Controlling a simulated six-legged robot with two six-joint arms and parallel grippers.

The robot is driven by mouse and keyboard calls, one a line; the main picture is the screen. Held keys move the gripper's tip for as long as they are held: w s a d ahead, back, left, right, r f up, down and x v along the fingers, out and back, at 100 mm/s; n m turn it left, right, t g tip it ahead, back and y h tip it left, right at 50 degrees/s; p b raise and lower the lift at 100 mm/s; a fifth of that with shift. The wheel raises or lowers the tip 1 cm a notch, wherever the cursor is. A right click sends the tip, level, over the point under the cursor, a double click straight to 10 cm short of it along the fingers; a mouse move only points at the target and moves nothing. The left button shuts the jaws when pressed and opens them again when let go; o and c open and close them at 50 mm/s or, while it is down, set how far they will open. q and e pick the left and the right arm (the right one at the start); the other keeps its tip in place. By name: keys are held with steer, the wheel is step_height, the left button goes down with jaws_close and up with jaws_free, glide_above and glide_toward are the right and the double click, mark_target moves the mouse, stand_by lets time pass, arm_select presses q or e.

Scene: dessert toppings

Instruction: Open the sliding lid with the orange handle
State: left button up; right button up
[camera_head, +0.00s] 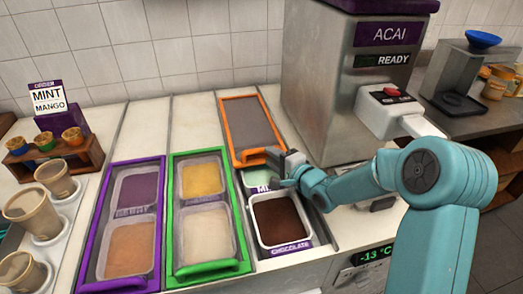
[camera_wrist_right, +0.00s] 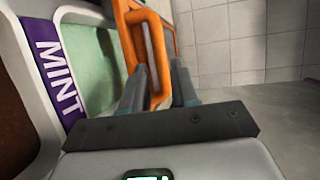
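The orange-framed sliding lid (camera_head: 250,122) has a dark panel and lies at the back of the right-hand lane. The chocolate tub (camera_head: 280,219) in front of it is uncovered, and part of the pale green mint tub (camera_head: 254,180) shows. My right gripper (camera_head: 277,160) is at the lid's near end. In the wrist view its two fingers (camera_wrist_right: 160,86) stand apart on either side of part of the orange handle (camera_wrist_right: 159,98). Some space seems to show beside the handle, and firm contact cannot be made out. My left gripper is not in view.
Purple-framed (camera_head: 158,200) and green-framed (camera_head: 208,267) lids lie to the left over their tubs. The acai machine (camera_head: 333,100) stands close on the right. Cups (camera_head: 55,178) and a wooden cone rack (camera_head: 87,155) stand at the left.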

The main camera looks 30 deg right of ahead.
mark_target(261, 150)
steer(key=x, duration=0.5)
steer(key=shift+w+a, duration=0.2)
jaws_close()
steer(key=w, duration=0.2)
steer(key=w+d+p, duration=0.1)
steer(key=w, duration=0.2)
steer(key=w+d+p, duration=0.1)
steer(key=w, duration=0.2)
steer(key=shift+r, duration=0.1)
steer(key=shift+w+d, duration=0.2)
steer(key=shift+w, duration=0.2)
jaws_free()
